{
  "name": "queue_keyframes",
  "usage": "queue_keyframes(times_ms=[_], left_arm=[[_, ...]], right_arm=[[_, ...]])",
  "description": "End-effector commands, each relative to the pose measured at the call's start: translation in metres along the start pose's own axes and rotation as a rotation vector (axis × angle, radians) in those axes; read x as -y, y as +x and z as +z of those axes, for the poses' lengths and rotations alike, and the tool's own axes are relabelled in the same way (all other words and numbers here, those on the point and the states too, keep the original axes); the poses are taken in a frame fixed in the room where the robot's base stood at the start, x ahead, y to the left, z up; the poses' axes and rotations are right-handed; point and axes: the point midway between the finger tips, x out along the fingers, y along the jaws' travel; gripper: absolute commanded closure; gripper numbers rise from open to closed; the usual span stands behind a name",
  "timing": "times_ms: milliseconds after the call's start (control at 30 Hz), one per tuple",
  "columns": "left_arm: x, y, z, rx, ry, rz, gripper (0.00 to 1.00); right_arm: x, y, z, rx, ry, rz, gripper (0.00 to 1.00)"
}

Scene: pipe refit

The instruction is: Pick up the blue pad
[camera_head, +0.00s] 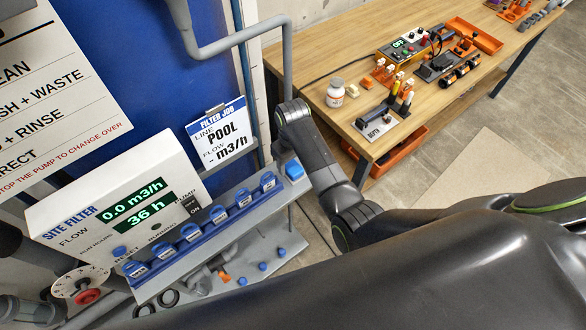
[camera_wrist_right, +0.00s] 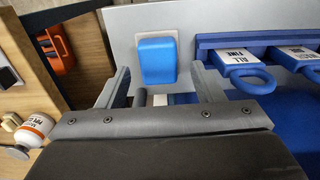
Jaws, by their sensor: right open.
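The blue pad (camera_head: 294,169) is a small rounded block at the right end of the grey ledge, beside the blue tag rail. In the right wrist view the pad (camera_wrist_right: 156,62) sits on a pale plate, upper middle. My right gripper (camera_wrist_right: 160,76) is open, its two grey fingers on either side of the pad in that view, with nothing held. A gap shows between each finger and the pad; I cannot tell the remaining depth. In the head view my right arm stands just right of the pad, and its fingers are not clear. My left gripper is not in view.
The blue rail (camera_head: 215,222) with several labelled tags runs beside the pad. The site filter panel (camera_head: 115,200) and filter job card (camera_head: 218,133) stand behind. A wooden bench (camera_head: 345,112) with a white bottle (camera_head: 335,93) and tools stands to the right. A grey pipe (camera_head: 287,60) rises behind.

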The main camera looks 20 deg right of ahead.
Motion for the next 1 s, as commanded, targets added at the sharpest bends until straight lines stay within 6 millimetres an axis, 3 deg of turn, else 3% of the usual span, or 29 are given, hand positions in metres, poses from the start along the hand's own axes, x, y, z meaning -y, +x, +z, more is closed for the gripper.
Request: queue_keyframes(times_ms=[300, 633, 900, 1000], left_arm=[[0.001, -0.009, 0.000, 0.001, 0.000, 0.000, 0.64], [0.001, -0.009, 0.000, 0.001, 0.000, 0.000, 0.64], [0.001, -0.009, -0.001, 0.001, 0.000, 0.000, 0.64], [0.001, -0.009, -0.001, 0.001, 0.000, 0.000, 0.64]], right_arm=[[-0.002, 0.033, 0.000, 0.002, 0.000, -0.001, 0.39], [-0.002, 0.038, -0.001, 0.000, 0.000, -0.001, 0.39], [-0.002, 0.037, -0.001, 0.000, 0.000, 0.000, 0.73], [-0.002, 0.037, -0.001, 0.000, 0.000, 0.000, 0.73]])
